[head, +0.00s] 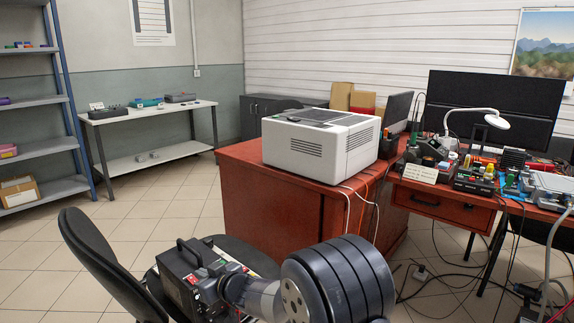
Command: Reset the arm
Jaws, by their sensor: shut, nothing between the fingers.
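Part of my arm shows at the bottom centre of the head view, as a thick dark ribbed joint with a grey link running left from it. The arm's end is not visible, and I cannot make out my gripper or its fingers. No coolant hose can be told apart for certain in this view.
A black box with a handle (190,268) is beside my arm, near a dark chair (100,262). A red desk (265,205) bears a white machine (318,147). A cluttered workbench (440,203) stands right, with cables below. Tiled floor (150,210) is open at left.

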